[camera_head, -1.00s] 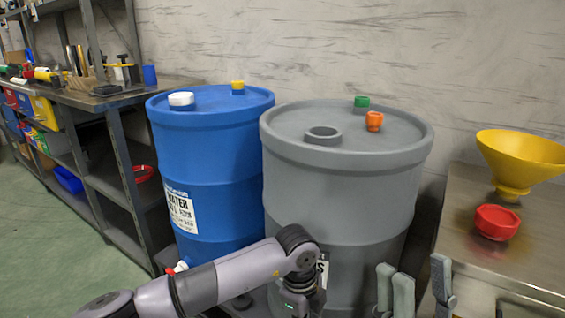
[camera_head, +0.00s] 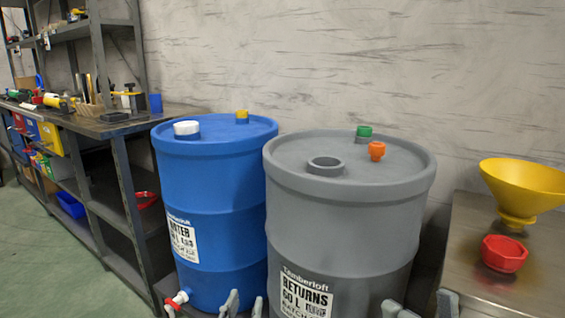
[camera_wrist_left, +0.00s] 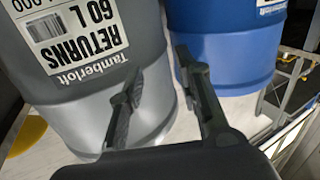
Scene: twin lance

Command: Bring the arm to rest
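My left gripper (camera_head: 243,304) shows only its two fingertips at the bottom edge of the head view, in front of the gap between the blue and grey drums. In the left wrist view my left gripper (camera_wrist_left: 158,62) is open, with a clear gap and nothing held between its fingers. My right gripper (camera_head: 418,306) shows its fingertips at the bottom edge, in front of the grey drum's right side. They stand apart with nothing seen between them. Both arms are otherwise below the head view.
A blue drum (camera_head: 210,235) with a low tap (camera_head: 177,299) and a grey drum (camera_head: 345,230) stand side by side. A metal table (camera_head: 465,240) at right bears a yellow funnel (camera_head: 520,185) and a red cap (camera_head: 503,253). Shelving (camera_head: 125,185) stands left.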

